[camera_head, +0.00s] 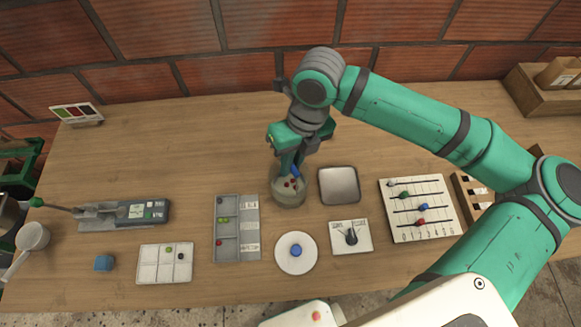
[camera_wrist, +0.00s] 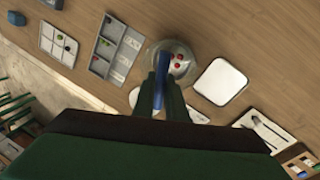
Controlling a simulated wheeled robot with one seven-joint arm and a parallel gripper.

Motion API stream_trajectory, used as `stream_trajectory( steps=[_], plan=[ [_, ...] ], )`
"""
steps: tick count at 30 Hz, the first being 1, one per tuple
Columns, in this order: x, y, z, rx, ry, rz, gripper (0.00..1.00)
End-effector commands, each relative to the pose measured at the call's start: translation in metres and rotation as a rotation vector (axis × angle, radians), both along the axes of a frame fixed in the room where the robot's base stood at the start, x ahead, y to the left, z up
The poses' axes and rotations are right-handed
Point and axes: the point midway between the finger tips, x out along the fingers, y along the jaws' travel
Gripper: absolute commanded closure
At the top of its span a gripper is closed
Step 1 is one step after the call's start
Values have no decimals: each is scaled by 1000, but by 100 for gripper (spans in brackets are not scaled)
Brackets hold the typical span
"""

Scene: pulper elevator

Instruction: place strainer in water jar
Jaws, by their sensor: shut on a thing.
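The water jar (camera_head: 290,198) is a round clear vessel near the table's middle, with red berries in it. It also shows in the wrist view (camera_wrist: 183,48). My gripper (camera_head: 290,164) points down over the jar and is shut on a blue handle (camera_head: 295,171), which I take to be the strainer's. In the wrist view the handle (camera_wrist: 164,64) stands out between my fingertips (camera_wrist: 162,84) and overlaps the jar's mouth. The strainer's bowl is not clear, and I cannot tell how deep it sits or whether it touches the jar.
A square metal tray (camera_head: 339,186) stands close right of the jar, and a grey sorting tray (camera_head: 228,229) close left. A white plate with a blue knob (camera_head: 296,252) and a dial card (camera_head: 351,236) lie in front. The table behind the jar's left is clear.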

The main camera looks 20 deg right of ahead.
Motion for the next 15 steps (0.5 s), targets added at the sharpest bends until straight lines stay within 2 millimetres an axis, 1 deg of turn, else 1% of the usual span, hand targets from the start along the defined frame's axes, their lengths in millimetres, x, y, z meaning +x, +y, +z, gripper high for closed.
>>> stream_trajectory(
  steps=[1, 3, 6, 15],
  plan=[
    [0, 0, -8, 0, 1, -1, 100],
    [0, 0, -17, 1, 1, -2, 100],
    [0, 0, -26, 1, 0, -1, 100],
    [0, 0, -28, 1, -1, -1, 100]
  ],
)
